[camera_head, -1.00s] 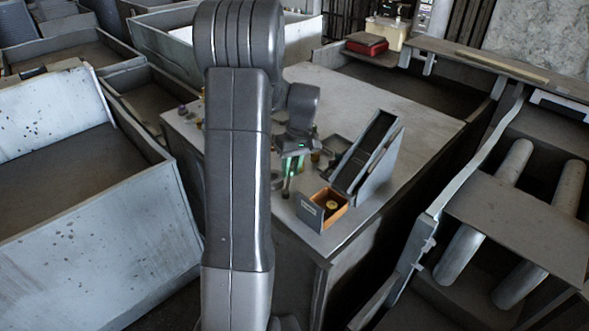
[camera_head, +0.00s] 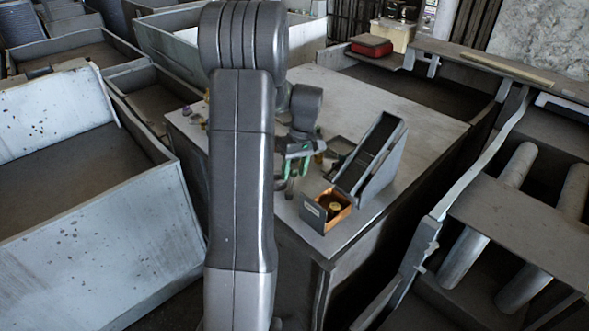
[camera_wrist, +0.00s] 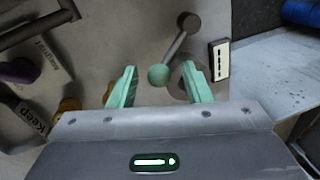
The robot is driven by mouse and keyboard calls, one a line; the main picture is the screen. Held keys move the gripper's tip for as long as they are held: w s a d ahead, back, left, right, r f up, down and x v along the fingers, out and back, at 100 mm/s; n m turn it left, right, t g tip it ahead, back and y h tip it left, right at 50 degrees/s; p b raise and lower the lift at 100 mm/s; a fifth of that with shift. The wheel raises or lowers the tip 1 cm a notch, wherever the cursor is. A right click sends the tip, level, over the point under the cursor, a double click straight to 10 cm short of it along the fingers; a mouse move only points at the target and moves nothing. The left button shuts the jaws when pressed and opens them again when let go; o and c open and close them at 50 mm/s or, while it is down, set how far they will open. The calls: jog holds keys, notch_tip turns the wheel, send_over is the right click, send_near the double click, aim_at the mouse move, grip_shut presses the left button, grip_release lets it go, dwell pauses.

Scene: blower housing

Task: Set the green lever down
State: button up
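The green lever shows in the wrist view as a dark shaft (camera_wrist: 174,47) with a green ball (camera_wrist: 158,74) at its near end and a grey hub (camera_wrist: 188,20) at its far end. My gripper (camera_wrist: 159,86) is open, with one green finger on each side of the ball and visible gaps to both. In the head view my gripper (camera_head: 296,168) is low over the near part of the grey table (camera_head: 400,105), its fingers spread. The lever is small and partly hidden there, just below the fingers. I cannot tell exactly how it rests.
A small orange-lined box (camera_head: 313,214) with a brass part and a tilted dark bin (camera_head: 372,155) stand right of my gripper. The wrist view shows a white slotted plate (camera_wrist: 219,60), a purple part (camera_wrist: 18,70) and a "Keep" label (camera_wrist: 31,118). The table's far right is clear.

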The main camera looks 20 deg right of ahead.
notch_tip(320, 180, up, 14)
jog(key=d, duration=0.2)
jog(key=shift+w+d+f+b, duration=0.25)
jog(key=shift+w+d+b, duration=0.05)
jog(key=shift+b, duration=0.15)
jog(key=shift+f, duration=0.1)
jog(key=a+f, duration=0.1)
jog(key=f, duration=0.8)
jog(key=a+f+p, duration=0.1)
jog(key=f, duration=0.3)
jog(key=shift+s+a+f, duration=0.15)
jog(key=shift+s+a, duration=0.1)
jog(key=shift+a, duration=0.05)
